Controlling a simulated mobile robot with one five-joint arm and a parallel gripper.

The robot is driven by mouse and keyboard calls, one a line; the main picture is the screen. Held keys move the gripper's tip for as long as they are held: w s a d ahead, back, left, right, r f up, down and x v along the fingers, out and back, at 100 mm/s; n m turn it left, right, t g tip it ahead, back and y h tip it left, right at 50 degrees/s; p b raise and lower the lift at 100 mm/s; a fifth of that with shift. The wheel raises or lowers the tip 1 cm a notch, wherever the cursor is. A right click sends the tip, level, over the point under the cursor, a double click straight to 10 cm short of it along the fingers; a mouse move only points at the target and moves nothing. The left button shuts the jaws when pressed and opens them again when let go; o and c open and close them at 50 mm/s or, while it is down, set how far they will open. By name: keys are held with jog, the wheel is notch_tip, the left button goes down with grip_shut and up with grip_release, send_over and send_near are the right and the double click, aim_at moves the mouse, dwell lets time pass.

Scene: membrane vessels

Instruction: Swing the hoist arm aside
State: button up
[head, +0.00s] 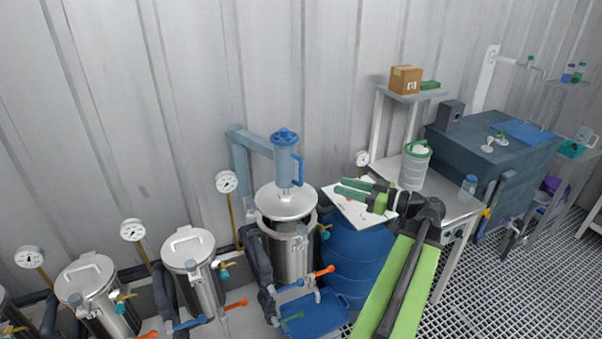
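The hoist arm (252,144) is a blue-grey beam reaching from a post at the wall over one steel vessel (291,255). A blue cylinder (287,160) with a knob on top and a side handle (298,170) hangs at its end. Below it a round steel lid (286,201) sits over the vessel's open collar; whether they touch I cannot tell. My gripper (338,186), with dark green fingers, is to the right of the handle and apart from it in the picture. The fingers look parted, with nothing between them.
Several closed steel vessels (190,262) with gauges (226,182) and valves line the wall at left. A blue drum (355,255) and a white board (352,212) are behind my gripper. A bench with a lidded pail (414,168) and a dark tank (490,165) stand at right.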

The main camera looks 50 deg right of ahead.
aim_at(301, 168)
jog(key=x, duration=1)
jog(key=d+r+x, duration=0.1)
jog(key=x, duration=0.4)
jog(key=shift+w+r, duration=0.1)
jog(key=shift+w, duration=0.45)
grip_shut()
dwell(0.6)
